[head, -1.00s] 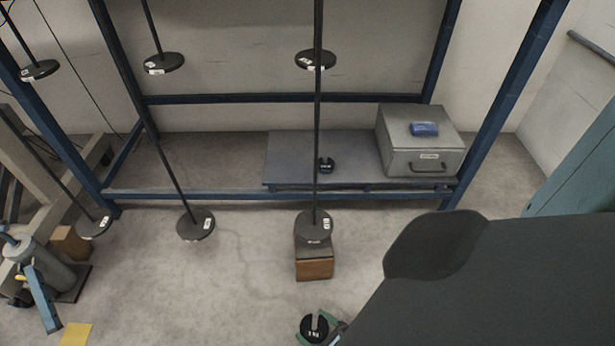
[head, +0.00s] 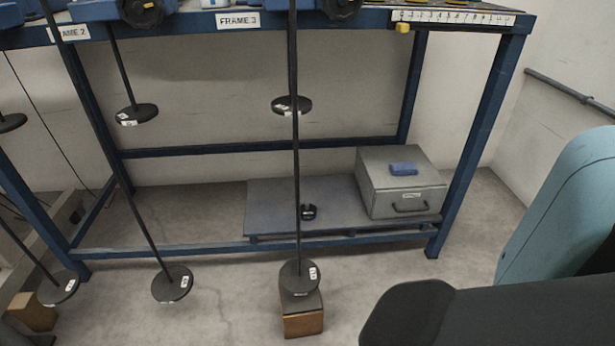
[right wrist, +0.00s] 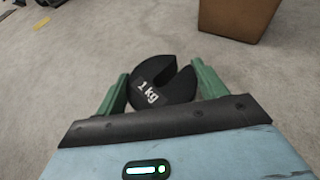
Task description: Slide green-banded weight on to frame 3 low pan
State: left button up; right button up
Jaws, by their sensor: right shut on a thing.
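A black slotted weight marked 1 kg (right wrist: 148,92) is between the green fingers of my right gripper (right wrist: 162,82) in the right wrist view. The gripper is shut on it, and its slot opens toward the upper right. No green band shows on the visible face. In the head view, a low black round pan (head: 299,275) hangs on a long rod to the right of the FRAME 3 sign (head: 238,20). I take it for the frame 3 low pan; no weight can be made out on it. My right gripper and my left gripper are outside the head view.
A wooden block (head: 303,316) stands under the low pan. Another low pan (head: 172,283) hangs to the left; higher pans (head: 137,114) (head: 291,105) hang behind. A grey platform (head: 275,205) bears a small black weight (head: 308,212) and a grey box (head: 400,188). Floor between the low pans is clear.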

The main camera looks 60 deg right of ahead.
jog(key=shift+f+b, duration=0.75)
jog(key=shift+f, duration=0.1)
jog(key=shift+w+f+b, duration=0.1)
jog(key=shift+f+b, duration=0.65)
jog(key=shift+b, duration=0.35)
jog(key=o, duration=1.6)
jog(key=shift+c, duration=0.2)
jog(key=shift+s, duration=0.4)
jog(key=p+v, duration=0.3)
jog(key=v, duration=0.3)
jog(key=shift+r, duration=0.15)
jog(key=shift+s+r+p, duration=0.2)
jog(key=shift+s+p, duration=0.2)
jog(key=shift+s, duration=0.1)
